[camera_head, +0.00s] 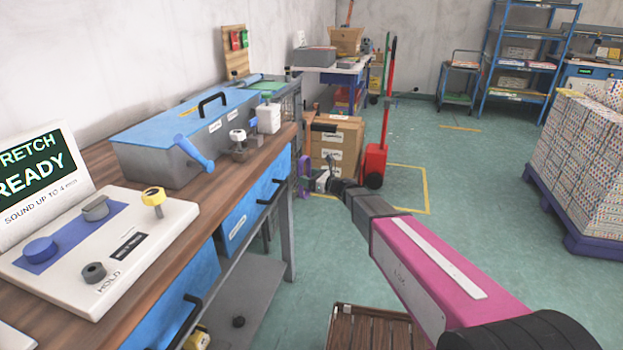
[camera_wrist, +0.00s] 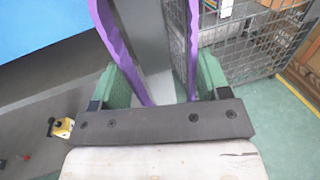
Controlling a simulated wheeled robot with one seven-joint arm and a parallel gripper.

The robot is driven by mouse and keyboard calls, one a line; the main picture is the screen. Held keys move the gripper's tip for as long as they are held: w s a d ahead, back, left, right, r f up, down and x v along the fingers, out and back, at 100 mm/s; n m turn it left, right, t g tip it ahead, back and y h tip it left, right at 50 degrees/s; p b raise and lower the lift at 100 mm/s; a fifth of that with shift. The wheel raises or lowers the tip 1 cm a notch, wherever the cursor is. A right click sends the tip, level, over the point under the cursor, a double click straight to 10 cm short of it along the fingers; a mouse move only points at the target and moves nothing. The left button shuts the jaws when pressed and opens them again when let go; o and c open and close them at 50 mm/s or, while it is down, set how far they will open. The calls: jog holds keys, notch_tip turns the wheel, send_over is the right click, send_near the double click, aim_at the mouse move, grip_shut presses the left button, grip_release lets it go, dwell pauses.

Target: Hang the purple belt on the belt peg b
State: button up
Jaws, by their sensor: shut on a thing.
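The purple belt (camera_head: 305,178) hangs as a narrow loop at the end of my arm, past the workbench's far right corner. My gripper (camera_head: 313,183) is shut on it. In the wrist view the belt (camera_wrist: 118,50) shows as two purple strands running up between the green fingers of my gripper (camera_wrist: 157,82), with a grey post-like surface behind them. I cannot tell whether the belt touches that surface. I cannot pick out belt peg b in either view.
The wooden workbench (camera_head: 180,213) runs along the left with a blue-lidded toolbox (camera_head: 185,140) and a control panel (camera_head: 95,240). Cardboard boxes (camera_head: 337,145) and a red hand truck (camera_head: 375,160) stand beyond my gripper. A pallet stack (camera_head: 585,150) is at right; the green floor between is mostly clear.

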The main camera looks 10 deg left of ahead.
jog(key=shift+w+a+f, duration=0.1)
jog(key=shift+a+f, duration=0.15)
jog(key=shift+a, duration=0.7)
jog(key=shift+w+a+f, duration=0.1)
jog(key=shift+a+f, duration=0.1)
jog(key=shift+a, duration=0.75)
jog(key=o, duration=1)
jog(key=shift+o, duration=0.2)
jog(key=shift+f, duration=0.1)
jog(key=w+d+v, duration=0.1)
jog(key=w+v, duration=0.2)
jog(key=v, duration=0.9)
jog(key=shift+d, duration=0.25)
dwell(3.3)
